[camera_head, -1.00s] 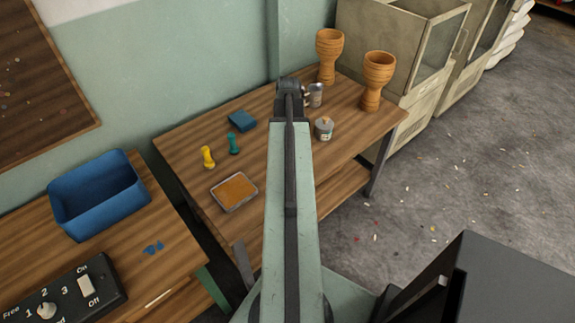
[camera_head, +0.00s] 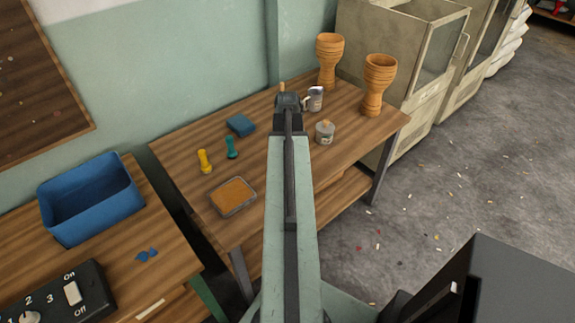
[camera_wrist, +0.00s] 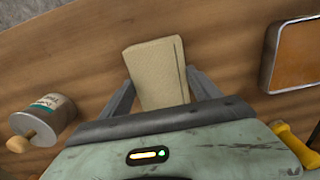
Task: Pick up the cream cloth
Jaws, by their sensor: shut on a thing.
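The cream cloth (camera_wrist: 156,72) shows in the wrist view as a folded, upright-looking tan-cream rectangle. It is between the two fingers of my gripper (camera_wrist: 160,88), which is shut on it. Wood grain of the table lies behind it. In the head view my gripper (camera_head: 288,101) is over the back part of the workbench, left of the metal mug (camera_head: 314,98). My arm hides most of what it holds there. A small tan tip shows just beyond the gripper, and I cannot tell what it is.
On the workbench (camera_head: 262,165) are a lidded tin (camera_head: 325,133), two wooden goblet drums (camera_head: 329,62) (camera_head: 377,84), a blue block (camera_head: 241,125), yellow (camera_head: 205,161) and teal (camera_head: 231,148) handled tools, and an orange-filled tray (camera_head: 233,197). A blue bin (camera_head: 92,206) stands on the left table.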

